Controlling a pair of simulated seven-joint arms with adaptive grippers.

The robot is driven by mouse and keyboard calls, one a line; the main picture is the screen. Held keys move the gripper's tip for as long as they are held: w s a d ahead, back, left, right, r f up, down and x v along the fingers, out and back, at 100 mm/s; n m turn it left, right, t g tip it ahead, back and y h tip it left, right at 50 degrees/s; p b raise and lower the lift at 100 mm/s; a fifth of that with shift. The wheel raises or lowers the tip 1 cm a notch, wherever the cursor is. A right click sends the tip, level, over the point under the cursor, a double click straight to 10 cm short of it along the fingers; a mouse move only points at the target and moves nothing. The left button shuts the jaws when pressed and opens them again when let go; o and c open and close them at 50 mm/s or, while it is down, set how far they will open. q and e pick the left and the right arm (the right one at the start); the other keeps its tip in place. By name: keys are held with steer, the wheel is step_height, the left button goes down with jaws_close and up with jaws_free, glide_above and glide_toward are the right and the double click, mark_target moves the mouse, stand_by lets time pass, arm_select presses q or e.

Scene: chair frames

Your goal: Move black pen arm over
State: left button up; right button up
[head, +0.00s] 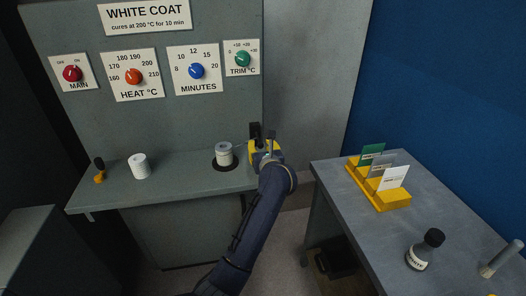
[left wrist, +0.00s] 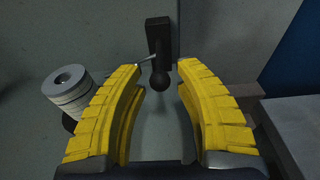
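The black pen arm shows in the left wrist view as a black upright piece (left wrist: 159,36) with a round black knob (left wrist: 159,82). A thin grey rod runs left from it toward a pale ribbed cylinder (left wrist: 68,92). In the head view its black top (head: 255,131) stands at the shelf's right end, partly hidden by my gripper. My left gripper (head: 264,147) is open there, its yellow fingers (left wrist: 160,69) either side of the knob in the wrist picture. I cannot tell whether they touch it. The cylinder (head: 224,151) sits on a dark disc. My right gripper is not in view.
A white cylinder (head: 139,166) and a yellow-based black lever (head: 99,169) stand on the shelf's left. Control knobs line the panel above. At right, a table (head: 345,178) holds a yellow card rack (head: 392,201) and a dark bottle (head: 425,249). A gap separates shelf and table.

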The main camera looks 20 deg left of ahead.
mark_target(261, 143)
arm_select(q)
steer(key=c, duration=0.3)
jaws_close()
steer(key=shift+r, duration=0.1)
steer(key=shift+w+a+r, duration=0.1)
steer(key=shift+w+r, duration=0.1)
steer(key=shift+r, duration=1.1)
steer(key=shift+r, duration=0.1)
steer(key=shift+w+a+r, duration=0.15)
steer(key=shift+w+r, duration=0.15)
steer(key=shift+r, duration=0.3)
steer(key=shift+w+a+r, duration=0.1)
steer(key=shift+w+r, duration=0.15)
steer(key=shift+r, duration=0.3)
